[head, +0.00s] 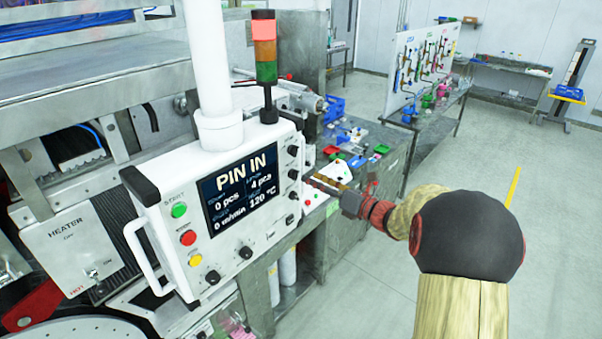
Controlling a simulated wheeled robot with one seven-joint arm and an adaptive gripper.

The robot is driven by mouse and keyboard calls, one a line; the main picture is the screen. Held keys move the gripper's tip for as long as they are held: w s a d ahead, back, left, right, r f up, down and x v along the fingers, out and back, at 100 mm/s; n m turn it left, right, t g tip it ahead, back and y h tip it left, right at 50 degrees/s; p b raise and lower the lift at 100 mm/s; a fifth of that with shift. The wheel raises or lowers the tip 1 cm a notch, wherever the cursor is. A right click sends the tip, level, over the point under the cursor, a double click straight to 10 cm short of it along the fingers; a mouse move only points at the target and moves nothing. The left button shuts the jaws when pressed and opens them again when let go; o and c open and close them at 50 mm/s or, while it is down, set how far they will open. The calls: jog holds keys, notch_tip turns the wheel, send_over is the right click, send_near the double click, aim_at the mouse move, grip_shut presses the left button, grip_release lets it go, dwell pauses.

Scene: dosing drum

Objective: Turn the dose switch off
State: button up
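A white control panel (225,200) stands at the centre left of the head view. Its screen (242,190) reads "PIN IN". Black knobs run down its right edge, such as this upper one (292,150), and two more sit along the bottom (245,252). I cannot read which control is the dose switch, nor its position. My gripper (322,183) is just right of the panel, pointing left toward its right edge. It is small in view, and I cannot tell whether its fingers are open, or whether it touches the panel.
A green button (179,210), red button (188,238) and yellow button (195,260) sit on the panel's left. A white heater box (75,245) with a toggle is further left. A cluttered bench stands behind my gripper. Open floor (540,180) lies to the right.

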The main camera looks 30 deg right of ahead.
aim_at(298, 173)
jog(key=p+x, duration=0.1)
jog(key=x, duration=0.5)
jog(key=shift+s+a+r, duration=0.1)
jog(key=shift+c, duration=1.4)
grip_shut()
